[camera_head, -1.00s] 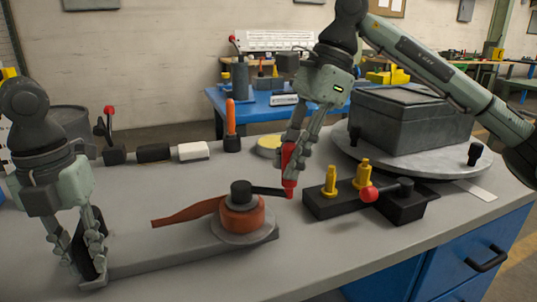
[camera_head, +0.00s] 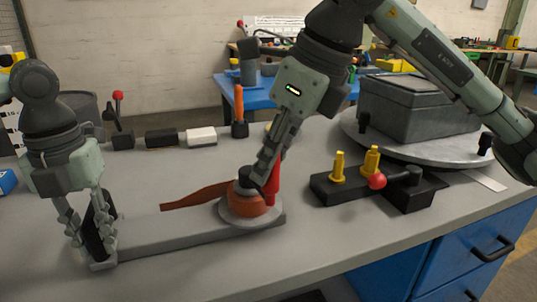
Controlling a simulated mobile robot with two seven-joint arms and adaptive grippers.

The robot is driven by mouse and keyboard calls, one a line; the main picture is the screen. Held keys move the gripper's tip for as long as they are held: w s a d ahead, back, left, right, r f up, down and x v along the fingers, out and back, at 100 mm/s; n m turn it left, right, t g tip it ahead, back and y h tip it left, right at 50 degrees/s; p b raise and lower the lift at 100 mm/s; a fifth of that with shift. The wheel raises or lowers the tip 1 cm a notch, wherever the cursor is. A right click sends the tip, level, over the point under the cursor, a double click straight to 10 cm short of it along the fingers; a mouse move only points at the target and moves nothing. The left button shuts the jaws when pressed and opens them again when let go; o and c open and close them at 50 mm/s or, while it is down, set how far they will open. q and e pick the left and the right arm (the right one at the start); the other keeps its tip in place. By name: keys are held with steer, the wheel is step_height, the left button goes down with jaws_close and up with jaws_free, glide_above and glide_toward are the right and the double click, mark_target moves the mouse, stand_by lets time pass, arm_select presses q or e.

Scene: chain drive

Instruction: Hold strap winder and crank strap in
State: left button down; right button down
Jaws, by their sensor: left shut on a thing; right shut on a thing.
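The strap winder lies on the bench: a grey base bar (camera_head: 170,237) with an orange strap spool (camera_head: 245,206) on a round disc at its right end. A loose orange strap tail (camera_head: 190,198) runs left from the spool. My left gripper (camera_head: 100,245) is shut on the black upright handle (camera_head: 92,232) at the bar's left end. My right gripper (camera_head: 268,180) is shut on the red crank grip (camera_head: 273,178), close over the spool. Its fingers hide part of the crank arm and the dark hub (camera_head: 247,176).
A black block with yellow pegs (camera_head: 340,168) and a red-knobbed lever (camera_head: 377,181) stands right of the winder. Behind it is a grey box (camera_head: 420,100) on a round turntable. An orange-handled tool (camera_head: 239,110), a white block (camera_head: 201,136) and black blocks line the back.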

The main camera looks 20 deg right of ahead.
steer(key=w+a+m, duration=0.3)
steer(key=a, duration=0.5)
steer(key=shift+w+t+h, duration=0.15)
steer(key=shift+t+h, duration=0.15)
steer(key=shift+h, duration=0.1)
steer(key=shift+w+a+m+h, duration=0.45)
steer(key=shift+w+m, duration=0.15)
steer(key=shift+m, duration=0.4)
steer(key=shift+w+a+m+t+h, duration=0.15)
steer(key=shift+w+m+h, duration=0.1)
steer(key=shift+w+m, duration=0.35)
steer(key=shift+w+a+m+t+h, duration=0.1)
steer(key=shift+w+a+m+h, duration=0.25)
steer(key=shift+m, duration=0.45)
steer(key=shift+w+m+t+h, duration=0.1)
steer(key=shift+w+m+h, duration=0.05)
steer(key=shift+w+m, duration=0.5)
stand_by(3.8)
